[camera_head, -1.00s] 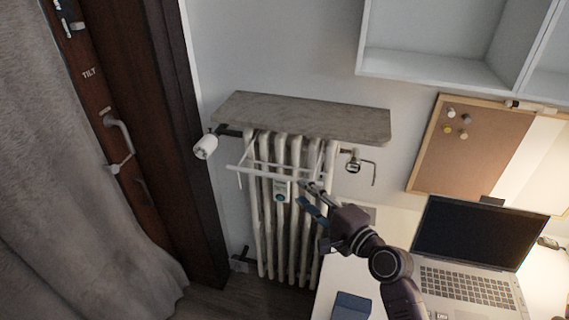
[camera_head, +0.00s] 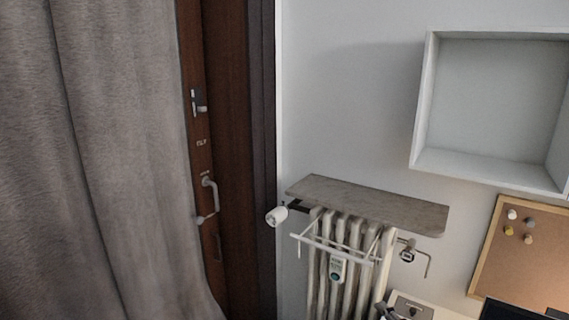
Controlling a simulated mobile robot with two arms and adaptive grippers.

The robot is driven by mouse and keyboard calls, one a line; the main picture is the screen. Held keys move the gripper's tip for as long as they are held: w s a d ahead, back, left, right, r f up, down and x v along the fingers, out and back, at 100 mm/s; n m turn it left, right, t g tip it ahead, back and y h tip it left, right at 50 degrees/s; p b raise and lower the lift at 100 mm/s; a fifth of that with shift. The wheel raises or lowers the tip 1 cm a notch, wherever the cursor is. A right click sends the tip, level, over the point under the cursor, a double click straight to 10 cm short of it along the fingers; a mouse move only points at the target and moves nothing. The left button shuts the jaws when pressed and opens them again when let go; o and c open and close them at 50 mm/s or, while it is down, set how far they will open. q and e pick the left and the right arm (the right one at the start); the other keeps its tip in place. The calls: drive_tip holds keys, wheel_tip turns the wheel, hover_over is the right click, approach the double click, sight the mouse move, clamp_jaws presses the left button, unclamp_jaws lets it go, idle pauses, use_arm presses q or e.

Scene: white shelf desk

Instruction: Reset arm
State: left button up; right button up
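The task names no object. A small dark piece shows at the bottom edge, beside the lower right of the white radiator (camera_head: 353,292). It may be the tip of one of my grippers, but it is too small and cut off to show any fingers. No other part of my arms is clearly in view. I see nothing held.
A grey curtain (camera_head: 90,160) and a dark wooden frame (camera_head: 238,150) with a handle fill the left. A stone shelf (camera_head: 370,204) tops the radiator. A white wall shelf (camera_head: 490,170) and a corkboard (camera_head: 520,255) are at the right. A laptop screen (camera_head: 515,311) shows at the bottom right.

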drive_tip(key=s+a+f+n+g, duration=0.4)
drive_tip(key=a+f+n, duration=0.1)
drive_tip(key=f, duration=0.2)
drive_tip(key=s+d+f+n+g+h, duration=0.1)
drive_tip(key=s+f+n+g+h, duration=0.2)
drive_tip(key=s, duration=0.5)
drive_tip(key=s+d+f+n+g, duration=0.1)
drive_tip(key=s+f+n+g, duration=0.1)
drive_tip(key=s+f+n, duration=0.45)
drive_tip(key=s+d+f+n+g+h, duration=0.1)
drive_tip(key=s+n+g+h, duration=0.15)
drive_tip(key=s, duration=0.75)
wheel_tip(320, 180, down, 29)
drive_tip(key=s+g+b, duration=0.2)
use_arm(q)
drive_tip(key=f+b, duration=0.1)
drive_tip(key=f, duration=0.1)
drive_tip(key=f+b, duration=0.1)
drive_tip(key=f, duration=0.1)
drive_tip(key=shift+w+a, duration=0.2)
drive_tip(key=shift+w, duration=0.2)
use_arm(e)
drive_tip(key=s+d+f+g, duration=0.1)
drive_tip(key=s+d+f, duration=0.2)
drive_tip(key=s+f, duration=1.3)
drive_tip(key=shift+s+f+n, duration=0.3)
drive_tip(key=shift+s+f, duration=0.1)
drive_tip(key=shift+f, duration=0.05)
